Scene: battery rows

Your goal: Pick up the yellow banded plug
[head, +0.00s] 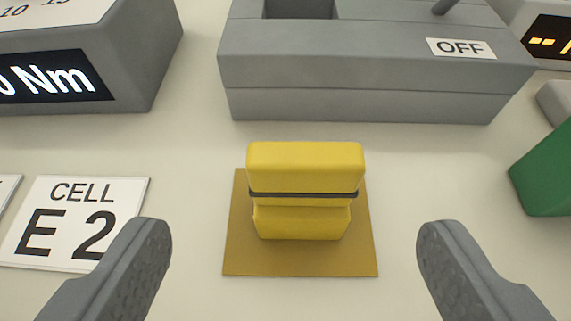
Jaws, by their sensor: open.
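The yellow banded plug (302,168) is a yellow block with a thin dark band around its middle. It stands upright on a flat ochre square (300,260) near the centre of the head view. My gripper (291,250) is open and empty, with one grey finger at the lower left and one at the lower right. The plug stands between and beyond the two fingertips, with clear space on both sides. No finger touches it.
A grey box (360,65) labelled OFF, with a recess and a lever, stands just behind the plug. A grey display (75,75) reading Nm is at upper left. A CELL E2 card (75,222) lies left. A green block (545,175) is at the right edge.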

